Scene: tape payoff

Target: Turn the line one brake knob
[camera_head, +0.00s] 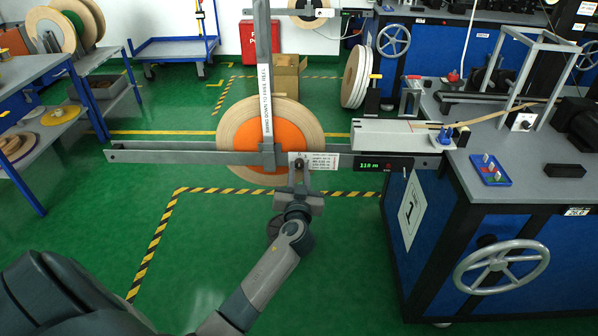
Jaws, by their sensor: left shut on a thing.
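The brake knob (298,163) is a small dark knob on the grey horizontal bar, in front of the large reel (236,128) with its orange centre. A white label (324,161) with small print is beside it on the right. My left gripper (298,172) reaches up from below and is shut on the knob; its fingers hide part of it. How far the knob is turned cannot be told. My right gripper is not in view.
An upright post (266,70) with a printed strip crosses in front of the reel, and the grey bar (180,152) runs left. A green-lit display (372,165) and a blue machine bench (475,225) with a handwheel (501,267) stand right.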

